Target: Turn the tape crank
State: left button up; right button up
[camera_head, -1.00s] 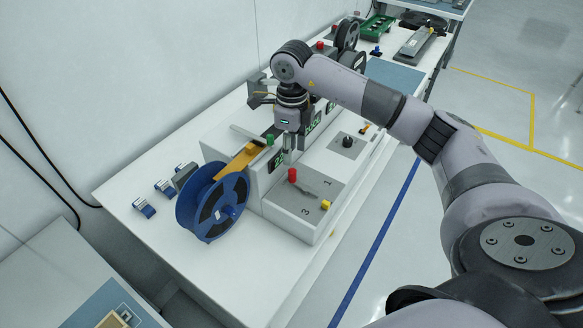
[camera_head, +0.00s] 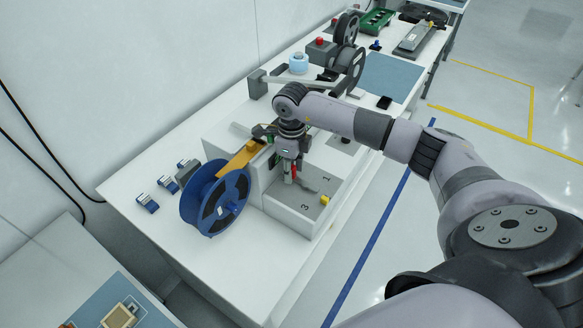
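The test handler (camera_head: 290,222) is a pale grey machine on the white bench, with a lower deck marked 1 and 3. On this deck stands a crank with a red upright handle (camera_head: 295,170) and a dark flat arm. My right gripper (camera_head: 291,178) points down at the red handle, its fingertips at or beside it. The fingers partly hide the handle, and I cannot tell whether they grip it. A yellow block (camera_head: 324,200) sits near the deck's right edge. A blue tape reel (camera_head: 215,203) stands at the handler's left. My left gripper is out of view.
Small grey-blue parts (camera_head: 148,202) lie left of the reel. Behind my arm are dark reels (camera_head: 347,62), a light blue roll (camera_head: 299,64) and a blue mat (camera_head: 391,77). The bench's front area is bare.

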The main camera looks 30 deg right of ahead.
grip_shut()
jog(key=shift+w+d, duration=0.1)
dwell(0.3)
jog(key=shift+w+d+f+m+b, duration=0.1)
jog(key=shift+d+m+b, duration=0.2)
jog(key=shift+m+b, duration=0.45)
jog(key=m, duration=0.1)
jog(key=d+m+b, duration=0.1)
jog(key=shift+m, duration=0.35)
jog(key=d+m+b, duration=0.1)
jog(key=m, duration=0.2)
jog(key=shift+d+b, duration=0.2)
jog(key=shift+b, duration=0.15)
jog(key=shift+s+d+m+b, duration=0.25)
jog(key=shift+d+m, duration=0.1)
jog(key=shift+m, duration=0.75)
jog(key=shift+s+d+m+b, duration=0.1)
jog(key=shift+d+m+b, duration=0.2)
jog(key=shift+m, duration=0.8)
jog(key=shift+d, duration=0.1)
jog(key=shift+o, duration=1.2)
grip_release()
jog(key=shift+s, duration=0.1)
